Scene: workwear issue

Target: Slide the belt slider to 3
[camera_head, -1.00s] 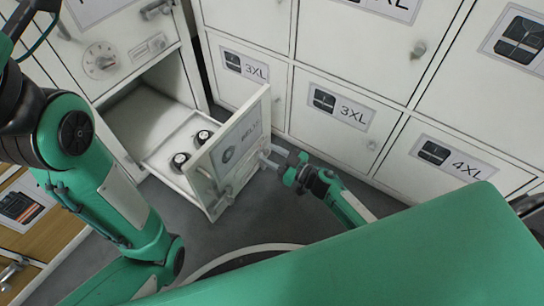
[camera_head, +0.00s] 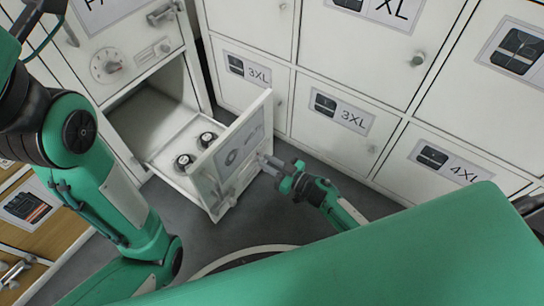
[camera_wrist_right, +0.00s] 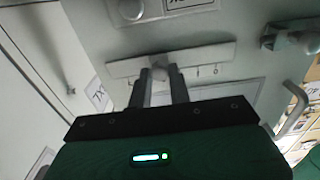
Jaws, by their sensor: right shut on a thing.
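The belt drawer stands pulled out, its white front (camera_head: 240,150) bearing a faint label and a belt picture. In the right wrist view, a pale slider plate (camera_wrist_right: 215,53) with small marks runs across this front. My right gripper (camera_head: 268,165) is at the outer face of the drawer front. In the right wrist view, its two dark fingers (camera_wrist_right: 163,82) are shut on the slider knob (camera_wrist_right: 160,68), near the middle of the plate. Numbers on the scale cannot be read. My left arm shows at the left; its gripper is out of view.
Two rolled belts (camera_head: 185,161) lie in the drawer. A dial (camera_head: 106,66) and another slider (camera_head: 152,50) are on the cabinet above. White lockers with size labels (camera_head: 340,112) stand behind and right. A bar handle (camera_wrist_right: 292,122) shows in the wrist view.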

